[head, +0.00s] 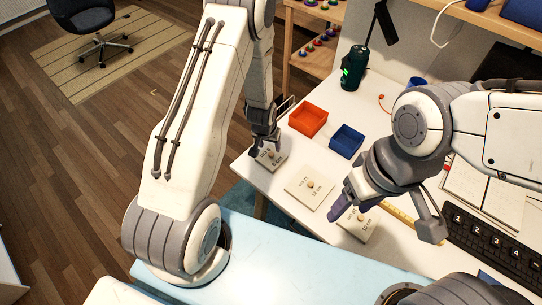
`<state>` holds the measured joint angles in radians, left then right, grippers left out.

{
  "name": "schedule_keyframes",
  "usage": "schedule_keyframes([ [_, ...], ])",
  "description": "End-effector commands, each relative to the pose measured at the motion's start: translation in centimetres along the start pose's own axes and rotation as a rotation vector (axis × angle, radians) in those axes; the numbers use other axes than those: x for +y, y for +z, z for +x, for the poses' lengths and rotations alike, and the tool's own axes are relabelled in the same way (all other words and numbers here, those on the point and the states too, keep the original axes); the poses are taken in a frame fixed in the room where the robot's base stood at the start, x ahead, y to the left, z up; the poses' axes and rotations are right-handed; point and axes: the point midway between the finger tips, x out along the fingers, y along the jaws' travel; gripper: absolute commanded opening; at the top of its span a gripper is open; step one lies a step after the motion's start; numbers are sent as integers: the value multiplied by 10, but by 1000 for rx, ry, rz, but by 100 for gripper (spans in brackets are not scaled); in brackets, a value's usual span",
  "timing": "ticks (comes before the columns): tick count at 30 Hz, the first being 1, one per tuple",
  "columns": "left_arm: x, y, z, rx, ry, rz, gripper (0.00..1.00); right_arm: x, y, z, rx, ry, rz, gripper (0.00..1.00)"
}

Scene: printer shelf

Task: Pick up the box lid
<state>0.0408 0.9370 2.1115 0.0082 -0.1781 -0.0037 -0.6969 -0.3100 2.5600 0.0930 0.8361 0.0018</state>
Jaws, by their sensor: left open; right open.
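Three flat pale lids with round wooden knobs and printed size labels lie on the white desk. The smallest-looking lid (277,164) is at the left edge, the middle lid (298,195), marked 12 cm, is in the centre, and a third lid (350,231) lies to the right. My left gripper (264,143) is open, pointing down just over the left lid and hiding part of it. My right gripper (354,206) is open and empty, over the right lid, partly covering it. An open red box (309,131) and an open blue box (346,152) stand behind the lids.
A ruler (399,216), a black keyboard (497,244) and an open notebook (486,192) lie on the right of the desk. A dark green device (353,68) stands at the back. A wooden shelf (303,62) is behind the desk.

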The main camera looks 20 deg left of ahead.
Motion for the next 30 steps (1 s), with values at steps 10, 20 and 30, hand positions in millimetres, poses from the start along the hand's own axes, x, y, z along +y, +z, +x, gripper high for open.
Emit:
schedule_keyframes([
  [10,0,0,28,-2,0,1,61,-1,0,-9,0,0,0,64],
  [20,-1,-2,66,-2,0,1,61,-2,-2,-27,0,0,1,64],
  [30,-1,-1,77,-1,0,1,61,-2,-2,-28,0,0,1,64],
])
